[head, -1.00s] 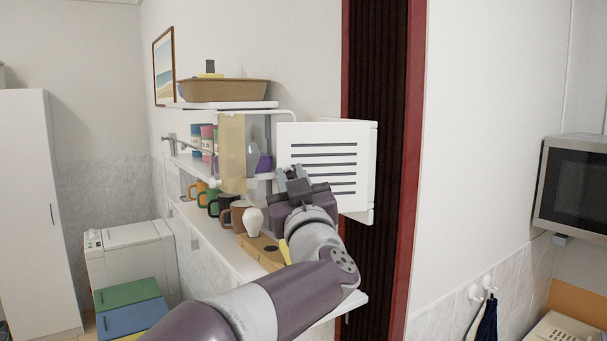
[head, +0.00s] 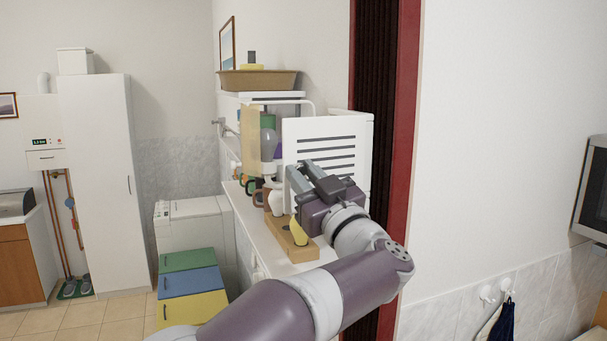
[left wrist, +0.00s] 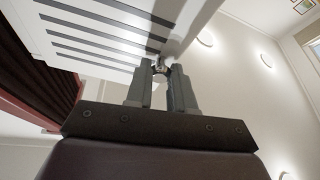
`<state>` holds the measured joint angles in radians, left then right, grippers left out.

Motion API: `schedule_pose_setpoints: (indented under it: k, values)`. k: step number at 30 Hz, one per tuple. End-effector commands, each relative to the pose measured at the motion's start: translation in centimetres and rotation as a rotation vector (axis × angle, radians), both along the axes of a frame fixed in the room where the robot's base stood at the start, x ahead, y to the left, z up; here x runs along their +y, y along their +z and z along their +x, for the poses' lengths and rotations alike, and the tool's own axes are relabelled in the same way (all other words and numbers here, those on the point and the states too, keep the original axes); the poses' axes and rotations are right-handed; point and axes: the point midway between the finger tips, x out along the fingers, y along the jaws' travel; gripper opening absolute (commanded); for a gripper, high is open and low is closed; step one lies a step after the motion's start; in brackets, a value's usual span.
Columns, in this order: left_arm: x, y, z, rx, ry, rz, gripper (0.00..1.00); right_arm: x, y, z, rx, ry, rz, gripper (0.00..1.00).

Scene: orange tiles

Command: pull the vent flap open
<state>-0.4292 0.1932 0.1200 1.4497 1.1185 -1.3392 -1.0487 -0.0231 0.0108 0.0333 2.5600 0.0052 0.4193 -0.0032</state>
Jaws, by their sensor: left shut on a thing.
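The vent flap (head: 318,133) is a white panel with several dark horizontal slots, on a white box on the wall beside the dark red-framed opening. The flap also shows in the left wrist view (left wrist: 85,25), slanting across the upper left. My left gripper (head: 298,174) is at the flap's lower left in the head view. In the left wrist view its fingers (left wrist: 161,76) are closed on a small shiny knob (left wrist: 159,69) at the flap's edge. The fingers partly hide the knob. How far the flap stands from its box is hard to tell. My right gripper is out of view.
A brown tray (head: 258,80) sits above. The red door frame (head: 405,130) is close on the right. Floor is free at lower left.

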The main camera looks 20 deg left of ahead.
Motion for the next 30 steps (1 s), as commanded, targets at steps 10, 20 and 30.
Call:
schedule_pose_setpoints:
  k: [10, 20, 30]
  values:
    - [0.0, 0.6, -0.2, -0.013, 0.001, 0.002, 0.00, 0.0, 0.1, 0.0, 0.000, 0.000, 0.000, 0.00]
    - [0.0, 0.3, -0.1, -0.006, 0.002, 0.001, 0.48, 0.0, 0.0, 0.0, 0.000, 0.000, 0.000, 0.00]
    - [-4.0, -2.9, -3.8, -0.007, -0.005, -0.001, 0.48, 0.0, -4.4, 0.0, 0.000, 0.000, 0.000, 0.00]
